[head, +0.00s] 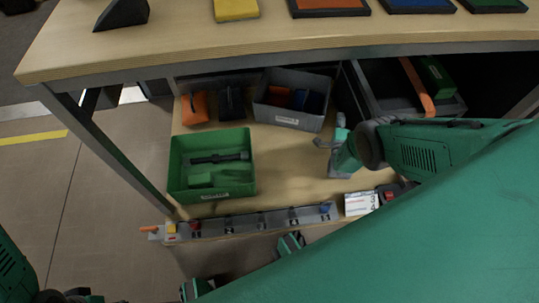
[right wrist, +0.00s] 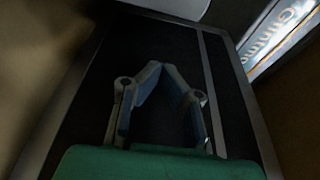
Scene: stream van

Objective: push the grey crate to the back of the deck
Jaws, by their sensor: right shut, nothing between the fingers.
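The grey crate (head: 289,117) stands on the wooden lower deck (head: 290,165), toward its back under the bench top. It holds orange and blue items and has a pale label on its front. My right gripper (head: 325,144) is over the deck, just in front of the crate's front right corner; in the head view I cannot tell if they touch. In the right wrist view its fingers (right wrist: 153,76) close together with nothing between them. The crate is not clearly recognisable there.
A green crate (head: 176,165) with tools stands at front left. An orange item (head: 195,108) and a dark item (head: 231,103) sit left of the grey crate. A grey rail (head: 248,225) lines the deck's front. The bench top (head: 190,35) overhangs the back.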

